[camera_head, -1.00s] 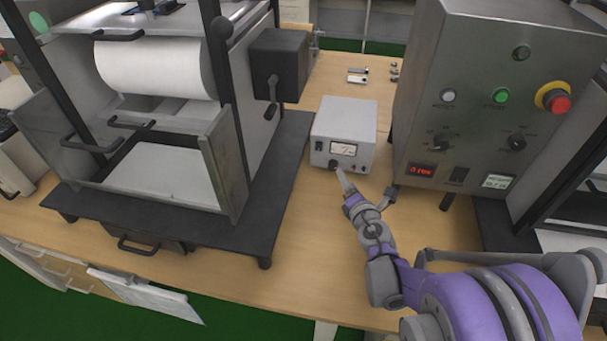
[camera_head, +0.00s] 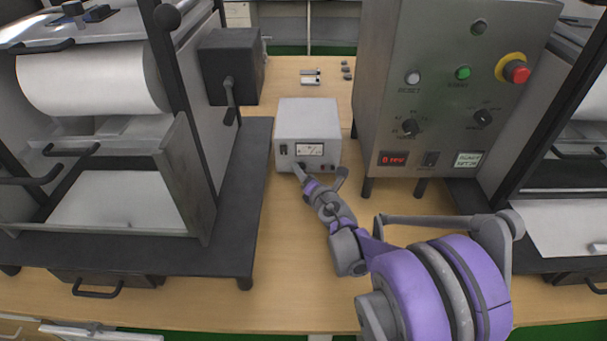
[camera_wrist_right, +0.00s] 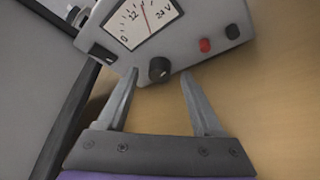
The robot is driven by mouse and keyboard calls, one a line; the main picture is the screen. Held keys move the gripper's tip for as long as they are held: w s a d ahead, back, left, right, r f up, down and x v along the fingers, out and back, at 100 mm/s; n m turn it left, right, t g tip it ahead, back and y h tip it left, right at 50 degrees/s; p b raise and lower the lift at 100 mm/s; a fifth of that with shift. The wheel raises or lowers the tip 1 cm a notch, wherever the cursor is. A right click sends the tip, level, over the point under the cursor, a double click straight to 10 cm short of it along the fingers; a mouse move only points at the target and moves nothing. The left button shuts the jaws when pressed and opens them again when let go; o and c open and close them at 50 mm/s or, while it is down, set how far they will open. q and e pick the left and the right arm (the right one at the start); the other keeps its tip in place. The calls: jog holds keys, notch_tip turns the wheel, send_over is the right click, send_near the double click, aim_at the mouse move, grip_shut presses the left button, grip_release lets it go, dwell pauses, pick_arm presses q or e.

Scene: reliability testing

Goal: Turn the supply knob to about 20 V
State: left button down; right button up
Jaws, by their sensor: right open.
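The power supply (camera_head: 307,120) is a small light-grey box on the bench with a meter (camera_head: 310,150) on its front. In the right wrist view, the black supply knob (camera_wrist_right: 160,69) sits below the meter (camera_wrist_right: 143,18), which is marked 0, 12 and 24 V. The thin red needle stands between 12 and 24. My right gripper (camera_head: 319,174) is open in front of the supply. In the wrist view its two fingers (camera_wrist_right: 159,75) stand on either side of the knob, with visible gaps. In the head view a finger largely hides the knob. My left gripper is not in view.
A red and a black terminal (camera_wrist_right: 205,45) sit beside the knob. A grey control cabinet (camera_head: 455,100) with knobs and a red emergency button (camera_head: 516,72) stands to the right. A large machine on a dark base (camera_head: 225,215) stands to the left.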

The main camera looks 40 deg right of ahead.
jog(key=shift+w+d+f, duration=0.1)
jog(key=shift+w+d, duration=0.05)
jog(key=shift+w, duration=0.3)
grip_shut()
jog(key=shift+m+p, duration=0.3)
jog(key=shift+p, duration=0.4)
jog(key=shift+m+t+p, duration=0.3)
jog(key=shift+p, duration=0.05)
jog(key=shift+f, duration=0.1)
grip_release()
